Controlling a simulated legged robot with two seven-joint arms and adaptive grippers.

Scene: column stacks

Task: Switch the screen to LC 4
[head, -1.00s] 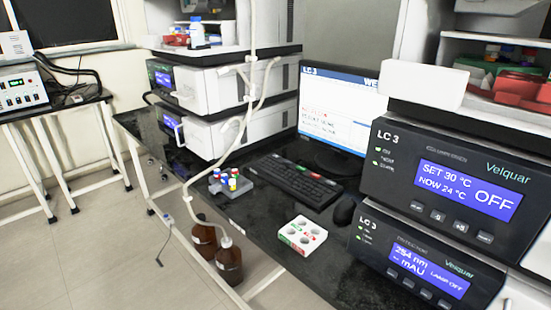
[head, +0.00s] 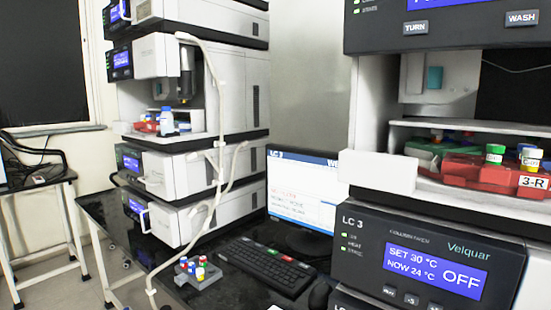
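The computer screen (head: 300,192) stands at the back of the black bench between two instrument stacks. Its header reads LC 3, and its right part is hidden behind the right stack. A black keyboard (head: 267,268) lies in front of it, with a few green and red keys along its far edge. Part of a dark mouse (head: 319,296) shows to the right of the keyboard, at the bottom edge. Neither of my grippers is in view.
The right stack carries an LC 3 column oven (head: 432,262) showing SET 30, NOW 24, OFF. Above it is a red tray (head: 480,172) of vials, tagged 3-R. A grey vial rack (head: 203,276) sits left of the keyboard. A pale tube (head: 213,120) hangs along the left stack.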

